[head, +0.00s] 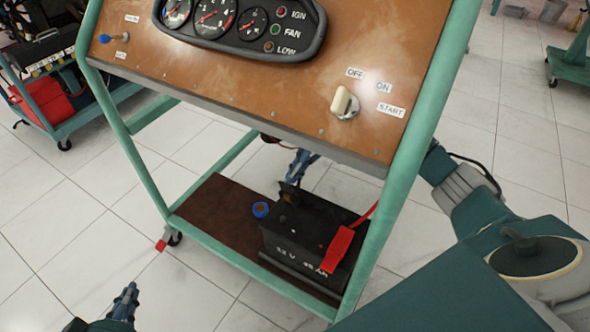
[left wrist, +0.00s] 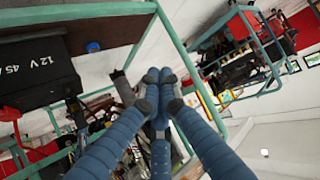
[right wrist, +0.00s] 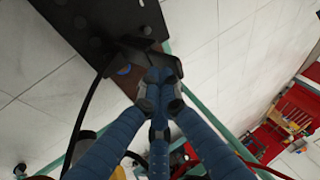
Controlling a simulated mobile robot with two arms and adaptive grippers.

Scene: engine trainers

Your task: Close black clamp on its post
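The black battery (head: 310,235) stands on the lower shelf of the trainer. The black clamp (right wrist: 143,50) is at the battery's top edge; in the head view it is a small dark shape (head: 289,195). My right gripper (head: 299,168) reaches down behind the panel. In the right wrist view its fingertips (right wrist: 160,78) are drawn together on the black clamp. The post and the clamp's jaws are hidden, so I cannot tell how they sit. The red clamp (head: 340,246) is on the battery's right side. My left gripper (head: 126,300) is shut and empty, low at the left.
The instrument panel (head: 260,75) overhangs the shelf (head: 213,213), within a green tube frame (head: 140,172). A blue ring (head: 260,209) lies beside the battery. A red cable runs up from the red clamp. The tiled floor at left is open.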

